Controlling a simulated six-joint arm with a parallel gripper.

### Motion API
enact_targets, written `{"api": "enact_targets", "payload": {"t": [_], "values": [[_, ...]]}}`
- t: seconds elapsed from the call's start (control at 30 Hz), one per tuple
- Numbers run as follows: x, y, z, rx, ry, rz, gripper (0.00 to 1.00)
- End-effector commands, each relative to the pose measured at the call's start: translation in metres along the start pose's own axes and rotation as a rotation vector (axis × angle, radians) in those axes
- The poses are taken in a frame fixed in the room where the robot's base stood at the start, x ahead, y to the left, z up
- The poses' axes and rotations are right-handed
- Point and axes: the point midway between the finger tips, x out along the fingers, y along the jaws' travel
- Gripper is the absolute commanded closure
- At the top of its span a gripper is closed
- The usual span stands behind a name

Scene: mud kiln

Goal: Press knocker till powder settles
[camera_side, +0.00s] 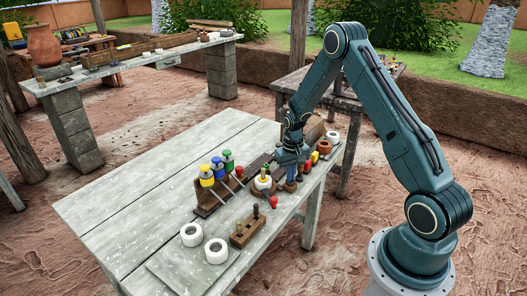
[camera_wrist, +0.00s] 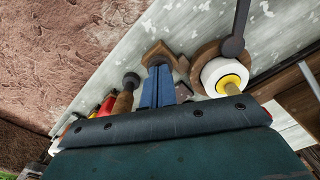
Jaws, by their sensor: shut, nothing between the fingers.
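My gripper (camera_side: 290,185) is low over the front right part of the table in the side view. Its blue fingers (camera_wrist: 158,82) are shut and empty in the wrist view, over or against a small brown wooden piece (camera_wrist: 160,52); I cannot tell if they touch it. A white round jar with a yellow centre (camera_side: 263,183) stands just left of my gripper. In the wrist view the white jar (camera_wrist: 222,75) sits on a brown round base, beside a dark rod with a rounded end (camera_wrist: 232,46). I cannot tell which part is the knocker, and no powder is distinguishable.
A wooden rack (camera_side: 212,206) holds bottles with yellow, blue and green caps (camera_side: 216,166). Red-ended tools (camera_side: 273,202) lie close by. The table's left side (camera_side: 130,205) is clear.

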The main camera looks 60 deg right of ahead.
Motion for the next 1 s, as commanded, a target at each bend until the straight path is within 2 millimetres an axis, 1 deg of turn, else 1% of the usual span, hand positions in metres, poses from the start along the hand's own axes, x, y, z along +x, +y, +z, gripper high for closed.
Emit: {"api": "enact_targets", "payload": {"t": [0.27,1.0], "values": [[-0.005,0.0,0.001,0.0,-0.002,0.0,1.0],[-0.042,0.0,0.0,0.0,0.001,0.0,1.0]]}}
